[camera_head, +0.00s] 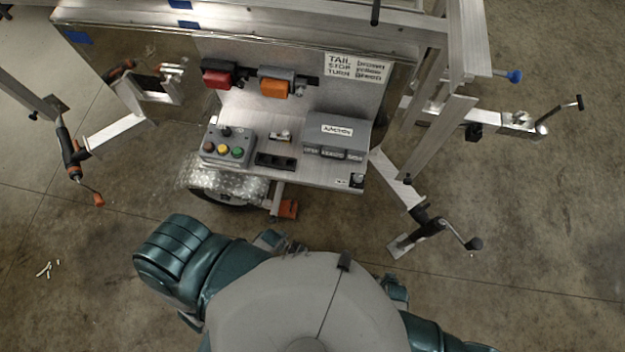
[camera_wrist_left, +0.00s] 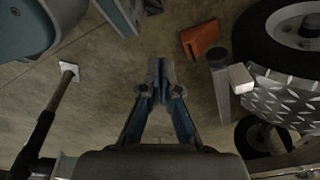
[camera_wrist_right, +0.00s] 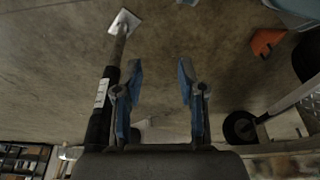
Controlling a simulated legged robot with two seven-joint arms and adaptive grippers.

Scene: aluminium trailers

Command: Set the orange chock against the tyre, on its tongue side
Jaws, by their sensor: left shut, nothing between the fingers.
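The orange chock (camera_head: 288,208) is on the floor just right of the tyre (camera_head: 238,206) in the head view. The tyre is mostly hidden under a diamond-plate fender. In the left wrist view the chock (camera_wrist_left: 201,38) lies beside the tyre (camera_wrist_left: 250,48); I cannot tell whether they touch. My left gripper (camera_wrist_left: 160,64) is shut and empty, with the chock ahead and to the right of it in that view. My right gripper (camera_wrist_right: 160,72) is open and empty; the chock (camera_wrist_right: 267,40) shows at the upper right of its view. Neither set of fingertips is clear in the head view.
The trailer's panel with a button box (camera_head: 228,146) and grey switch box (camera_head: 338,140) overhangs the chock area. A black-handled jack (camera_head: 432,222) stands to the right. A grey post (camera_wrist_left: 219,85) stands near the chock. Floor on the left is mostly clear.

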